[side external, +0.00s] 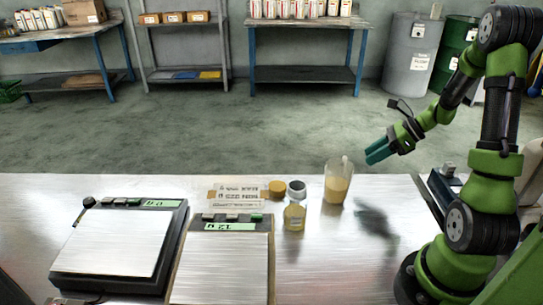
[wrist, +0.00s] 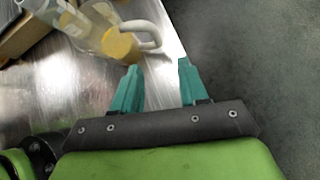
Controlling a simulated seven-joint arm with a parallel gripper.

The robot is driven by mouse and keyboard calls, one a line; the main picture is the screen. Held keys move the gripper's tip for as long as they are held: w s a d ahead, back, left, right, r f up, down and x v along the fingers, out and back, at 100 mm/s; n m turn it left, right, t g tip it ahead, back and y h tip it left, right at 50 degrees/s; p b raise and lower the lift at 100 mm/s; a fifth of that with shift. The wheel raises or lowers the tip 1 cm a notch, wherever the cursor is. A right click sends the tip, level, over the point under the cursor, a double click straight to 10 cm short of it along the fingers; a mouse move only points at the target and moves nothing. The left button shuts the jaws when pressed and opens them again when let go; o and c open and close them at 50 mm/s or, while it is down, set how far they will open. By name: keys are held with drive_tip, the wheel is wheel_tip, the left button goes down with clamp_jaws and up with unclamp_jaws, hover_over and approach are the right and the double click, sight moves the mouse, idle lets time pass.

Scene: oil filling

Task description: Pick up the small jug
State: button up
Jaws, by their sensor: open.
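The small jug (side external: 337,184) is a clear vessel with yellowish liquid in its lower part. It stands upright on the metal table, right of the small bottle. My gripper (side external: 371,156) is above the table, up and to the right of the jug and apart from it. In the wrist view the jug (wrist: 122,46) is beyond and left of the fingertips, its pale handle curving toward the right. My gripper's two teal fingers (wrist: 161,66) are apart with nothing between them.
A small bottle of yellow liquid (side external: 294,217), a grey-topped item (side external: 296,187) and an orange-yellow lid (side external: 277,187) stand left of the jug. Two scales (side external: 115,243) (side external: 222,265) fill the table's left and middle. The table (side external: 345,255) is clear in front of the jug.

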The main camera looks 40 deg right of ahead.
sight(350, 165)
drive_tip(key=x, duration=0.2)
drive_tip(key=shift+w+a+f, duration=0.15)
drive_tip(key=shift+w+f, duration=0.05)
drive_tip(key=shift+w, duration=0.05)
drive_tip(key=x, duration=0.5)
drive_tip(key=shift+w+a+r, duration=0.25)
drive_tip(key=shift+a+r, duration=0.05)
clamp_jaws()
